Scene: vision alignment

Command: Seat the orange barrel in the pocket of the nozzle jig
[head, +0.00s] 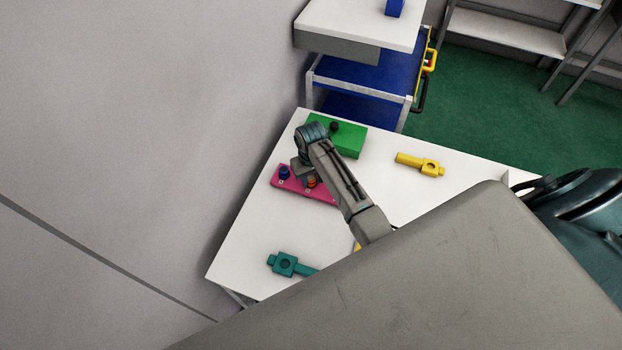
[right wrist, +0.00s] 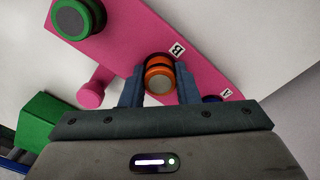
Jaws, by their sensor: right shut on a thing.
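The orange barrel (head: 311,182) is at the pink board (head: 322,195), by the label B in the right wrist view, where the barrel (right wrist: 160,80) shows its grey round end. My right gripper (right wrist: 158,88) is shut on it, one blue-grey finger on each side. In the head view my right gripper (head: 304,174) is over the board and partly hides it. Whether the barrel is clear of the board I cannot tell. A teal piece (head: 274,260) with a round opening and a yellow piece (head: 408,158) with a round feature lie apart; which is the nozzle jig is unclear. My left gripper is out of view.
A blue barrel (head: 285,173) stands on the board's left end. A green barrel (right wrist: 72,20) shows in the right wrist view. A green block (head: 349,139) with a dark knob stands behind the board. The white table (head: 250,232) is bare between board and teal piece.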

